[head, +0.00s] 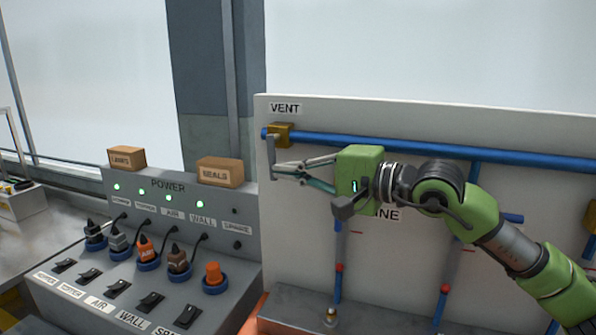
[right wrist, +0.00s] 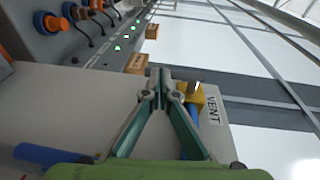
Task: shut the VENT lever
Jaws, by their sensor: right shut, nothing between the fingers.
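The VENT valve has a brass body (head: 279,134) on the blue pipe, under the VENT label (head: 285,108). Its grey lever (head: 270,150) hangs down, across the line of the pipe. My right gripper (head: 275,171) is shut and empty, with its fingertips at the lever's lower end in the head view; I cannot tell whether they touch. In the right wrist view the closed fingertips (right wrist: 159,78) are beside the brass valve body (right wrist: 190,97), and the lever is not clearly visible. My left gripper is not in view.
The blue pipe (head: 345,145) runs right along the pale panel (head: 400,112). Left of the panel stands the POWER console (head: 235,262) with plugs, switches and green lights. LAMPS (head: 126,158) and SEALS (head: 220,172) boxes sit on top. A grey ledge (head: 300,303) lies below.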

